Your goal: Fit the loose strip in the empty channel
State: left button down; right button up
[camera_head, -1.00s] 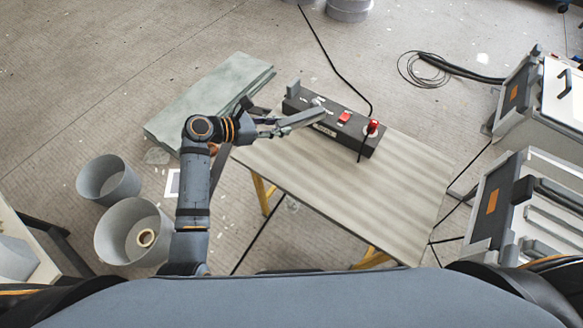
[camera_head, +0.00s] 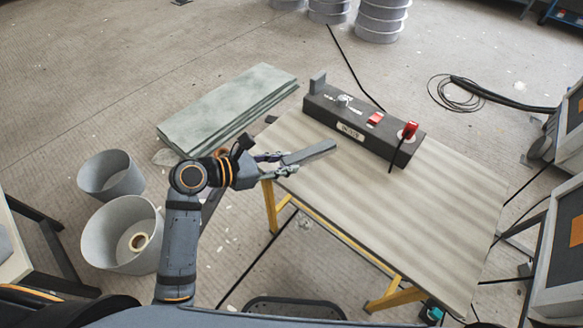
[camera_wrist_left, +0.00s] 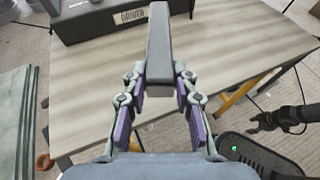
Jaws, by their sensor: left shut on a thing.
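My left gripper (camera_head: 284,163) is shut on a grey flat strip (camera_head: 313,152), held by one end above the left part of the table. The strip also shows in the left wrist view (camera_wrist_left: 159,45), sticking out forward between the fingers (camera_wrist_left: 160,78). A long dark block (camera_head: 360,127) stands at the back edge of the table, beyond the strip and apart from it. It carries a pale label, a grey upright at its left end and red parts on top. I cannot make out an empty channel. A small dark shape (camera_wrist_left: 278,119) low in the wrist view may be my right gripper.
The striped wooden table (camera_head: 400,205) on yellow legs is clear in front of the block. A stack of greenish sheets (camera_head: 230,105) lies left of it. Grey buckets (camera_head: 120,230) stand on the floor at left. A black cable (camera_head: 355,70) runs behind the block.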

pick_arm(q)
jog(key=w+f, duration=0.2)
jog(key=w+f+b, duration=0.1)
jog(key=w+f, duration=0.1)
jog(key=f, duration=0.1)
jog(key=shift+w+d+f+b, duration=0.1)
jog(key=shift+w+d+b, duration=0.05)
jog(key=shift+w+b, duration=0.2)
jog(key=shift+w+f, duration=0.4)
jog(key=shift+w, duration=0.05)
pick_arm(e)
jog(key=w, duration=0.4)
jog(key=shift+w+d+f, duration=0.3)
jog(key=shift+f, duration=0.05)
pick_arm(q)
notch_tip(320, 180, down, 3)
jog(key=shift+w+r+b, duration=0.1)
jog(key=shift+r+b, duration=0.05)
jog(key=shift+b, duration=0.5)
jog(key=shift+f, duration=0.4)
pick_arm(e)
jog(key=shift+w, duration=1.15)
jog(key=shift+r, duration=0.1)
pick_arm(q)
jog(key=c, duration=1.1)
grip_release()
jog(key=shift+o, duration=0.2)
pick_arm(e)
jog(key=shift+s, duration=0.1)
